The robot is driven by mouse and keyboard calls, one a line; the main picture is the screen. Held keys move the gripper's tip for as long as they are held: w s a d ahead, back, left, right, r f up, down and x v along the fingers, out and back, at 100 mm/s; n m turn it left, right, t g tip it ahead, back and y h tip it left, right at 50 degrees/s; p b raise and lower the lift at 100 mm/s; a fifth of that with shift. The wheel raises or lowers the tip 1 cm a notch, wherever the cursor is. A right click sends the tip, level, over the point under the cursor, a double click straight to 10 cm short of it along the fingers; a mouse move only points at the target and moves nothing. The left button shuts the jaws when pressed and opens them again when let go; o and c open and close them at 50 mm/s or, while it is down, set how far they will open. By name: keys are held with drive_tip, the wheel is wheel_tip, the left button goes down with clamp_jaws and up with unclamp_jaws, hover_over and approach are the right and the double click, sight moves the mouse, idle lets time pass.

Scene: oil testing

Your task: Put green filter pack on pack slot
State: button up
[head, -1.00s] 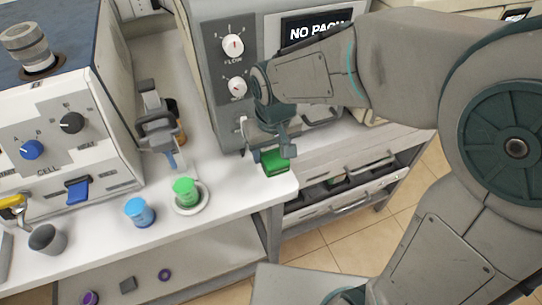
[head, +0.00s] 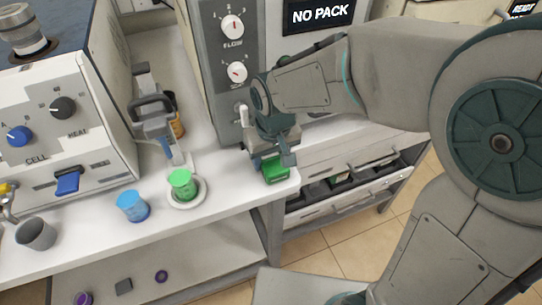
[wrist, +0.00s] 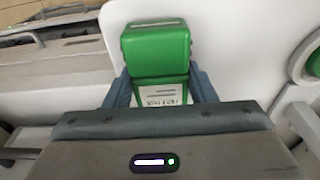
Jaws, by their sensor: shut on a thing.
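The green filter pack (head: 275,170) is between the fingers of my gripper (head: 272,160) at the right end of the white counter. In the wrist view the pack (wrist: 156,48) shows its green top and a white printed label, with a finger of my gripper (wrist: 161,92) on each side. My gripper is shut on it. I cannot tell whether the pack touches the counter. The grey machine with the "NO PACK" display (head: 318,15) stands just behind my gripper. The pack slot is not clearly visible; my arm covers part of the machine's front.
A green-capped jar (head: 182,184) on a white dish and a blue jar (head: 133,206) stand left of my gripper. A grey clamp stand (head: 158,125) is behind them. An open drawer (head: 350,178) lies to the right, below counter height. The counter's front edge is close.

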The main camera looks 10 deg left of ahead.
sight(273, 162)
drive_tip(key=o, duration=1.1)
drive_tip(key=shift+f, duration=0.1)
drive_tip(key=shift+c, duration=0.2)
wheel_tip(273, 162, up, 12)
drive_tip(key=s+p, duration=0.1)
drive_tip(key=s+d+f+m, duration=0.2)
drive_tip(key=s+d+m, duration=0.1)
drive_tip(key=d, duration=0.8)
drive_tip(key=s+d+f+m+t, duration=0.1)
drive_tip(key=s+d+f+m, duration=0.1)
drive_tip(key=d, duration=0.9)
drive_tip(key=shift+s+d+f+m+t+h, duration=0.3)
drive_tip(key=shift+s+f+m+h, duration=0.1)
drive_tip(key=shift+s+m, duration=0.3)
